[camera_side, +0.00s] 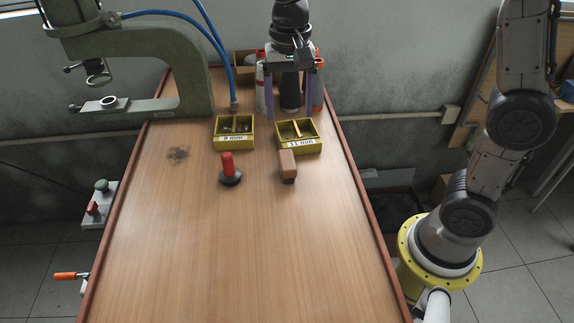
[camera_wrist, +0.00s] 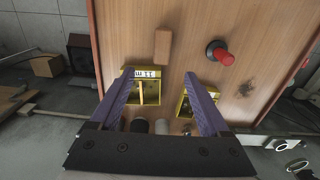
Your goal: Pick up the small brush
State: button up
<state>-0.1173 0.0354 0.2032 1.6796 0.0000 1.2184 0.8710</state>
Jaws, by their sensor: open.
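A small tan wooden block with a dark lower part (camera_side: 288,164) stands on the table in front of the yellow 11 mm bin; it may be the small brush, but bristles are not clear. It also shows as a tan block in the wrist view (camera_wrist: 162,44), ahead of the fingertips. My gripper (camera_side: 291,113) has two purple fingers, spread wide and empty, over the back of the table behind the block. In the wrist view my gripper (camera_wrist: 160,77) is open, with nothing between the fingers.
A red-handled tool with a black round base (camera_side: 229,170) stands left of the block. Two yellow bins, 9 mm (camera_side: 220,142) and 11 mm (camera_side: 312,146), sit close by. Bottles stand behind. A green press (camera_side: 185,60) is at back left. The table's front is clear.

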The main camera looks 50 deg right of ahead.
send_over(287, 159)
jog(key=f, duration=0.8)
jog(key=shift+d+f, duration=0.25)
jog(key=shift+f, duration=0.05)
jog(key=shift+a+f, duration=0.15)
jog(key=shift+f, duration=1.2)
jog(key=shift+a+f, duration=0.1)
jog(key=shift+f, duration=1.25)
grip_shut()
